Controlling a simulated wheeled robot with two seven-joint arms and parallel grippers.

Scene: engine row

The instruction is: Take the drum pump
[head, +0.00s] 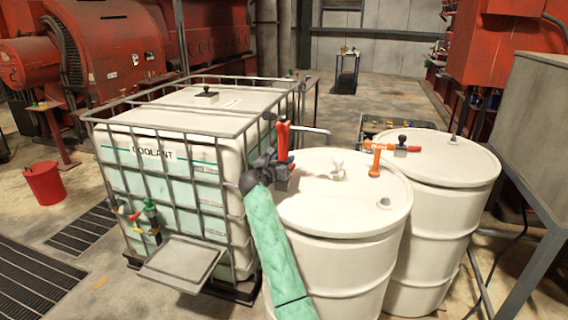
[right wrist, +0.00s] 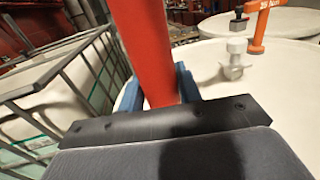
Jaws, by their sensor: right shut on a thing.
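The drum pump, a red upright body (head: 283,138) with a thin grey spout pointing right, is at the left edge of the front white drum (head: 340,250). In the right wrist view its red tube (right wrist: 146,50) stands between the blue fingers. My right gripper (head: 276,168), at the end of a mint-green sleeved arm, is shut on the red tube. The pump's lower end is hidden behind the gripper and arm, so I cannot tell whether it touches the drum. My left gripper is not in view.
A caged coolant tank (head: 165,158) stands close on the left. An orange T-shaped fitting (head: 376,160) and a pale fitting (head: 338,170) stand on the front drum's top. A second white drum (head: 440,230) stands right behind. A grey metal bench (head: 535,130) is at the right edge.

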